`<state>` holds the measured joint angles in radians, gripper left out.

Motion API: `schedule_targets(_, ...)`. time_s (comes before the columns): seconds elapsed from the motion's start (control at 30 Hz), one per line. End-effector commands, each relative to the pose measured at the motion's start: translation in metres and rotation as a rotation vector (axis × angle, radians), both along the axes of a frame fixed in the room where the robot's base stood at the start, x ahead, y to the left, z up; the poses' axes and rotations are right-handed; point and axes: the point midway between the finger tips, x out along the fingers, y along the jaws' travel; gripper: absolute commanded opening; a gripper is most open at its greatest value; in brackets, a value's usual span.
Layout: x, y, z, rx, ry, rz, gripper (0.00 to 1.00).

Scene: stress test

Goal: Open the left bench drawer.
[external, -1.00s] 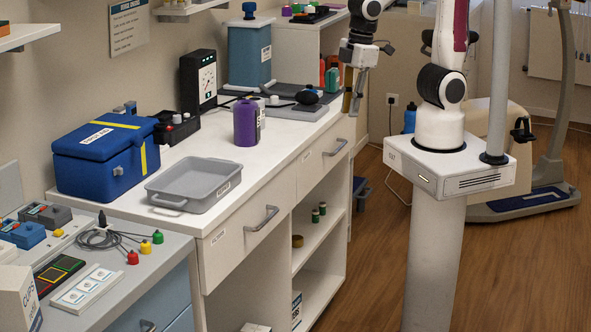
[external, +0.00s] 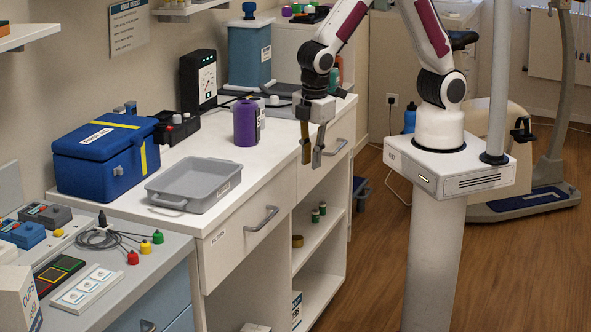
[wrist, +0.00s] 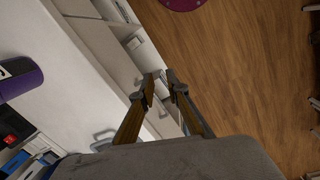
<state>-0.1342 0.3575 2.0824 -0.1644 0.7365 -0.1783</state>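The left bench drawer (external: 235,246) is the white front under the near end of the white bench top. It looks shut, with a grey bar handle (external: 262,219). The right drawer (external: 311,176) beside it also looks shut, with its own handle (external: 336,147). My gripper (external: 311,162) points down in front of the right drawer, above and to the right of the left drawer's handle in the external view. Its two fingers are apart with nothing between them. They also show apart in the wrist view (wrist: 164,75), over the bench front and open shelves.
A grey tray (external: 194,186), a blue box (external: 100,160) and a purple bottle (external: 245,122) stand on the bench top (external: 278,158). Open shelves with small items lie below the drawers. A grey-blue cabinet adjoins at the near left. The wooden floor in front is clear.

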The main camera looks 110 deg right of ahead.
Motion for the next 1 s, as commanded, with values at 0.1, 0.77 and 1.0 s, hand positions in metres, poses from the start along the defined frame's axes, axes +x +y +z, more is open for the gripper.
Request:
schedule_targets(0.1, 0.015, 0.003, -0.02, -0.008, 0.01, 0.05, 0.15)
schedule_targets(0.77, 0.104, 0.011, -0.051, -0.04, -0.1, 0.346, 0.15)
schedule_targets(1.0, 0.105, 0.012, -0.051, -0.04, -0.101, 0.365, 0.15)
